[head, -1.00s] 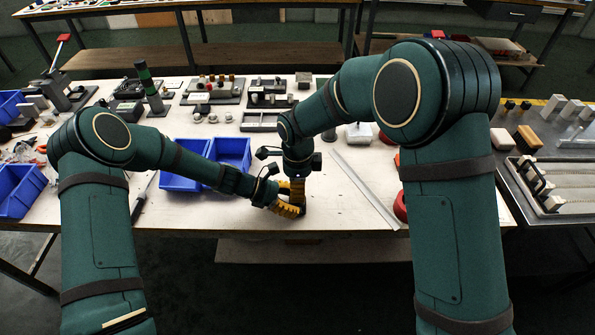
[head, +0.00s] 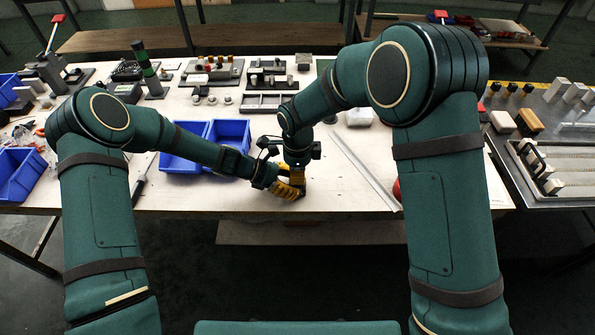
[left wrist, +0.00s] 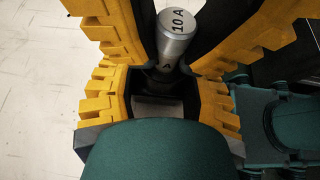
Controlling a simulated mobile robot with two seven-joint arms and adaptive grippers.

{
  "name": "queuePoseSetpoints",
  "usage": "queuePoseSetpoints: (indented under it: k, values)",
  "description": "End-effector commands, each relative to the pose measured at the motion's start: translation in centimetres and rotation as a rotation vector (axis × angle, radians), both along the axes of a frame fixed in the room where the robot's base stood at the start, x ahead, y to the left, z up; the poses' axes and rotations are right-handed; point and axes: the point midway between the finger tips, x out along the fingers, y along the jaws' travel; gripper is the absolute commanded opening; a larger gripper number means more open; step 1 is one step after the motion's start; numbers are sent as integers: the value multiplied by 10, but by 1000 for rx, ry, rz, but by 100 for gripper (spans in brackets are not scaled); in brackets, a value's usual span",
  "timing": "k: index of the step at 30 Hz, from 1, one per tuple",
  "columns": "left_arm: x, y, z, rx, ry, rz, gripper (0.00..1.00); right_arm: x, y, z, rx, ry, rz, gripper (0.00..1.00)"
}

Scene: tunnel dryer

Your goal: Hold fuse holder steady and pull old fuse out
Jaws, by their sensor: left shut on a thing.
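The fuse (left wrist: 177,22) is a silver cylinder marked 10 A. In the left wrist view it stands in the dark fuse holder (left wrist: 150,85). My left gripper (head: 292,190) is shut on the holder, low over the table's front part; its yellow fingers flank the holder in the left wrist view. My right gripper (head: 298,174) points down from above, right over the left one. Yellow fingers with dark inner faces stand on both sides of the fuse in the left wrist view; whether they touch it cannot be told. In the head view the grippers hide fuse and holder.
Two joined blue bins (head: 228,136) stand left of the grippers on the pale table (head: 235,195). A long metal strip (head: 362,172) lies to the right. Racks and blocks line the back. A metal side table (head: 510,165) stands at the right.

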Motion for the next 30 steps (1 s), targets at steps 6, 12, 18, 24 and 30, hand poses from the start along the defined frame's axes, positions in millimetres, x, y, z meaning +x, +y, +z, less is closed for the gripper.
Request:
queuePoseSetpoints:
  k: [6,12,18,24,30]
  values:
    - [0,0,0,0,0,0,18,0,0,0,0,0,0,0]
    - [0,0,0,0,0,0,18,0,0,1,0,0,0,0]
    - [0,0,0,0,0,0,18,0,0,3,0,-1,0,0]
    - [0,0,0,0,0,0,18,0,0,5,0,-1,1,0]
    - [0,0,0,0,0,0,18,0,0,7,0,-1,1,0]
